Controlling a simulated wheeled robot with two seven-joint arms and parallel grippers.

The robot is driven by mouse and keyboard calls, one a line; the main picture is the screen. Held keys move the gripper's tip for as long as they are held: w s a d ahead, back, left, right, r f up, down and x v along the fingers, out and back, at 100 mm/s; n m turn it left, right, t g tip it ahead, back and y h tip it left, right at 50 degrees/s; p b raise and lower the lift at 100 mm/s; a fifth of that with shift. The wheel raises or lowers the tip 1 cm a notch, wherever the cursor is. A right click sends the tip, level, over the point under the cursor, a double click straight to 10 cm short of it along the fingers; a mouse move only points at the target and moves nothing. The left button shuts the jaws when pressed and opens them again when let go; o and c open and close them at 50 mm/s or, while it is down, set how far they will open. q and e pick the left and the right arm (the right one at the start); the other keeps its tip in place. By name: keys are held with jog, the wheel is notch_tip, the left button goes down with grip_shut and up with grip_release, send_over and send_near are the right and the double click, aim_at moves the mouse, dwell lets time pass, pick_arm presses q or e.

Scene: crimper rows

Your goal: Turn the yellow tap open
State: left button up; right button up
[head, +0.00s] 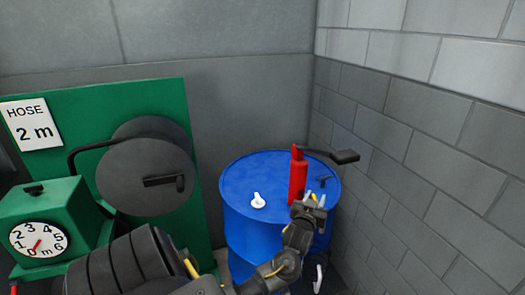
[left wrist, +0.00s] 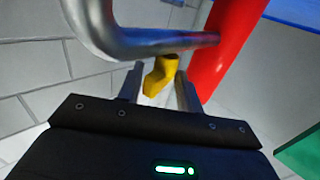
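The yellow tap (left wrist: 160,76) shows in the left wrist view, between the two fingers of my left gripper (left wrist: 160,84) and below a curved grey metal pipe (left wrist: 150,42). In the head view only a little yellow shows at my left gripper (head: 314,198), in front of the red pump (head: 298,178) on the blue drum (head: 240,190). The left fingers stand apart, one on each side of the tap, with a gap visible on its left; contact on the right is unclear. My right gripper is not in view.
A white fitting (head: 257,201) sits on the drum's top. A black pump handle (head: 343,156) reaches right towards the block wall (head: 400,130). At left stand a green hose panel (head: 90,110) with a grey reel (head: 140,180) and a dial meter (head: 38,238).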

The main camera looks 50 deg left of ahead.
pick_arm(q)
jog(key=m+t+h+b, duration=0.1)
jog(key=m+h, duration=0.1)
jog(key=h, duration=0.1)
jog(key=m+t+h+b, duration=0.1)
jog(key=m+h, duration=0.1)
jog(key=h, duration=0.1)
jog(key=shift+a+f+m+h, duration=0.1)
jog(key=shift+a+m+h, duration=0.05)
jog(key=shift+m+h, duration=0.15)
jog(key=shift+s+f+m+h, duration=0.1)
jog(key=shift+s+m+h, duration=0.1)
jog(key=shift+m+h, duration=0.3)
jog(key=s+b, duration=0.2)
jog(key=s, duration=0.9)
jog(key=s+a+f+g+p, duration=0.2)
jog(key=s+f+g+p, duration=0.1)
jog(key=f, duration=1)
jog(key=s+a+f+g+p, duration=0.2)
jog(key=s+f+p, duration=0.1)
jog(key=f, duration=1.1)
jog(key=shift+s+g+p, duration=0.3)
jog(key=shift+s+g, duration=0.1)
jog(key=shift+s, duration=0.5)
